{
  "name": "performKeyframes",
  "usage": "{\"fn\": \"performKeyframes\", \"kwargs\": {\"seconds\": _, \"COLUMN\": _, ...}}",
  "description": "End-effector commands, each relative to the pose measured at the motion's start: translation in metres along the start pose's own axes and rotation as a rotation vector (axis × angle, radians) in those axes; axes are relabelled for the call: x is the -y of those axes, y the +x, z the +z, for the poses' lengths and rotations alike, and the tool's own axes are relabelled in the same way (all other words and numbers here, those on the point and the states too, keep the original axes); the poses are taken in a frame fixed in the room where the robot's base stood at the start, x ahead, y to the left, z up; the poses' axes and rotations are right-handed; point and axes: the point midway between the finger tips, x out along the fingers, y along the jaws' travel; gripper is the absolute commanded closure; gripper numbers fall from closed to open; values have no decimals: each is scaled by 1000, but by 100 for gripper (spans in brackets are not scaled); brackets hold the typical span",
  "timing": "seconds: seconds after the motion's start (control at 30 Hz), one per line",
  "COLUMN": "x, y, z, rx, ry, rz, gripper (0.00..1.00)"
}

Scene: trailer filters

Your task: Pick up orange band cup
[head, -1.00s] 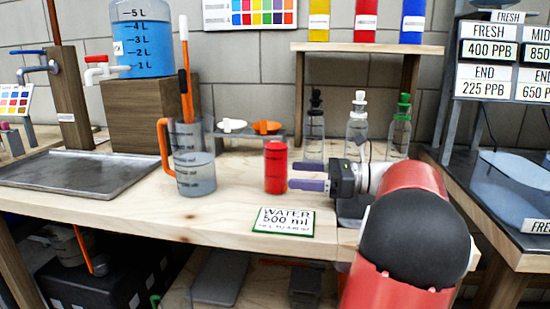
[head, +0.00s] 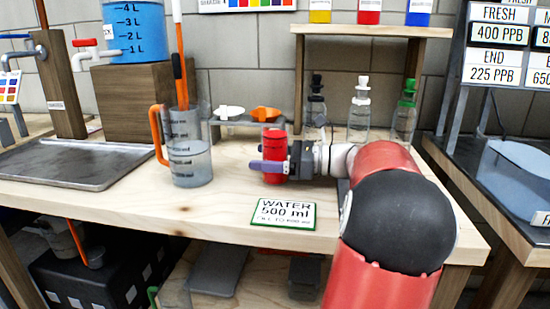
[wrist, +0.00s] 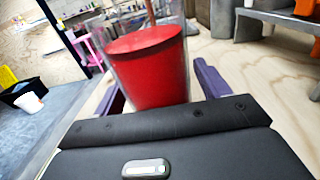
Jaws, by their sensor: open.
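I see no cup with a clear orange band. A red cylindrical cup (head: 274,176) stands upright on the wooden bench, and it fills the middle of the wrist view (wrist: 150,70), where it has a clear outer wall. My gripper (head: 264,160) is open around it, one purple finger in front of it in the head view. In the wrist view my gripper (wrist: 160,88) has a finger on each side, and I cannot tell if they touch it. An orange dish-like piece (head: 266,115) sits on a small rack behind, beside a white one (head: 230,112).
A measuring jug (head: 186,150) with an orange handle stands to the left. A "WATER 500 ml" card (head: 284,212) lies in front. Several stoppered bottles (head: 358,120) stand behind, under a wooden shelf (head: 370,31). Bare bench (head: 130,200) lies front left.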

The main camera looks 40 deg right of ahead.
Motion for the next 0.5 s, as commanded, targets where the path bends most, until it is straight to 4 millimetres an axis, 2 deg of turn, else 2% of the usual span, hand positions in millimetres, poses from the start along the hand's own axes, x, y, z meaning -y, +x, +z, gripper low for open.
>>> {"fn": "performKeyframes", "kwargs": {"seconds": 0.17, "x": 0, "y": 0, "z": 0, "rx": 0, "ry": 0, "rz": 0, "gripper": 27}}
{"fn": "performKeyframes", "kwargs": {"seconds": 0.5, "x": 0, "y": 0, "z": 0, "rx": 1, "ry": 0, "rz": 0, "gripper": 71}}
